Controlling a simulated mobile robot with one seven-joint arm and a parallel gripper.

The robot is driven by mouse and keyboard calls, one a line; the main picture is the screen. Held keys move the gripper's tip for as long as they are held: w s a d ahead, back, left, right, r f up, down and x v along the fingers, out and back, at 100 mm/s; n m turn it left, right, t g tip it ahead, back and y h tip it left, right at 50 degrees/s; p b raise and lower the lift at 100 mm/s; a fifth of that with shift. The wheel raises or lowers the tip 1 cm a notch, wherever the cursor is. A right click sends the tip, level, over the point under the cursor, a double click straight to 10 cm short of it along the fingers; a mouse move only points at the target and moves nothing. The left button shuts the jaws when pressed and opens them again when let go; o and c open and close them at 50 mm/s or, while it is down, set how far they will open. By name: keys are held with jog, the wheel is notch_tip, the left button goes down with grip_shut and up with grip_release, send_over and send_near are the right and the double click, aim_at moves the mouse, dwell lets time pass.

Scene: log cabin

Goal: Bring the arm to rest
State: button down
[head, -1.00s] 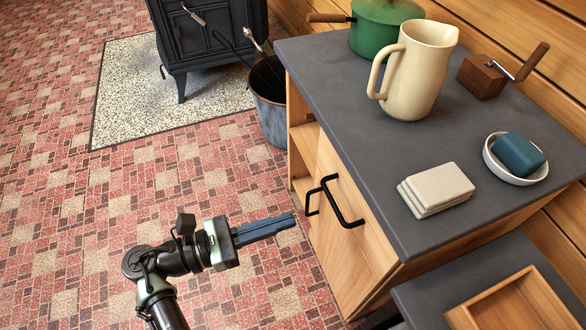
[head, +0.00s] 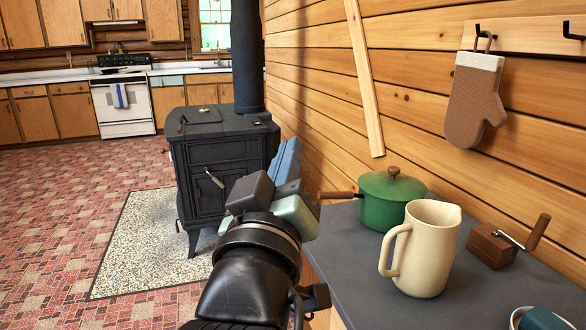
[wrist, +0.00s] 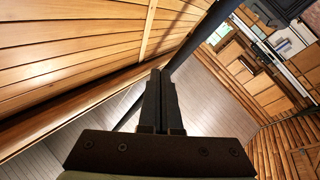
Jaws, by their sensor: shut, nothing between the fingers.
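My gripper (head: 286,160) is raised in front of my body in the head view, pointing away and upward toward the stove and wall. Its blue-grey fingers are together with nothing between them. In the wrist view the shut fingers (wrist: 160,98) stand in the middle, with the log wall at left and the kitchen tilted at upper right. My gripper appears clear of the counter and its objects, though my arm hides the counter's far left corner.
A black stove (head: 205,165) stands beyond. An oven mitt (head: 474,98) hangs on the wall. Floor at left is free.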

jog(key=s+r+m+t+y, duration=0.35)
jog(key=s+r+t, duration=0.35)
jog(key=s+r, duration=0.75)
notch_tip(320, 180, up, 32)
jog(key=p, duration=3.1)
jog(key=shift+w+d+f, duration=0.25)
jog(key=shift+w, duration=0.1)
